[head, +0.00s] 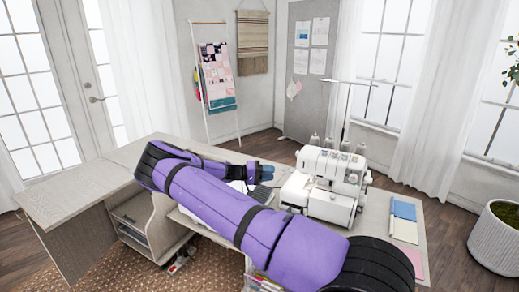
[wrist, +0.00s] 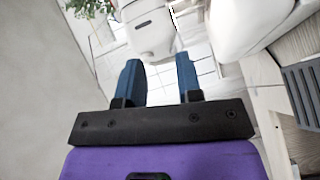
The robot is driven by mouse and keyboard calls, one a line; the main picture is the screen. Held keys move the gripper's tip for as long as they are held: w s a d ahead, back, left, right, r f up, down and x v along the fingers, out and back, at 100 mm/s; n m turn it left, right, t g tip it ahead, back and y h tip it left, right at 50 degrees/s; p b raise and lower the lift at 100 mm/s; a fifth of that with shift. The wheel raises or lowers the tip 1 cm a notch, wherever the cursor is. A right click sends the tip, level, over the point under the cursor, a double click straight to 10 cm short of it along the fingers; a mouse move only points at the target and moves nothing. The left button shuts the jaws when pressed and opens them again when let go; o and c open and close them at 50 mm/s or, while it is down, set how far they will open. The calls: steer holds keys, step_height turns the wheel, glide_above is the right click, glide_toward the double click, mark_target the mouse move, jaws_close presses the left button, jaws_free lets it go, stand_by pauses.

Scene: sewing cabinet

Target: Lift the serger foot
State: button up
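The white serger (head: 325,185) stands on the table right of centre in the head view, with several thread cones on top. My gripper (head: 264,171) is left of the serger, just above the table. In the wrist view my gripper (wrist: 158,66) has its two blue fingers apart with nothing between them. A white rounded part (wrist: 150,30) shows beyond the fingertips, and a larger white body (wrist: 248,22) is at the upper right; they look like parts of the serger. The serger foot cannot be made out in either view.
The wooden table (head: 92,178) extends left, where its top is clear. Blue fabric (head: 404,209) and pink fabric (head: 415,262) lie right of the serger. A dark slatted thing (wrist: 302,92) is at the right of the wrist view. A white planter (head: 497,236) stands far right.

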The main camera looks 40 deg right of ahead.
steer(key=s+a+r+t+y, duration=0.2)
steer(key=s+a+r+y, duration=0.1)
steer(key=r, duration=0.3)
steer(key=s+a+r+n+t+y, duration=0.1)
steer(key=s+a+r+t+y, duration=0.1)
steer(key=s+a+r+y, duration=0.2)
steer(key=s+a+r+n+t+y, duration=0.1)
steer(key=s+a+r+y, duration=0.2)
steer(key=a+r, duration=0.3)
steer(key=shift+s+a+r+t+y, duration=0.2)
steer(key=shift+r+t+y, duration=0.25)
steer(key=shift+r, duration=1.25)
steer(key=shift+r, duration=0.1)
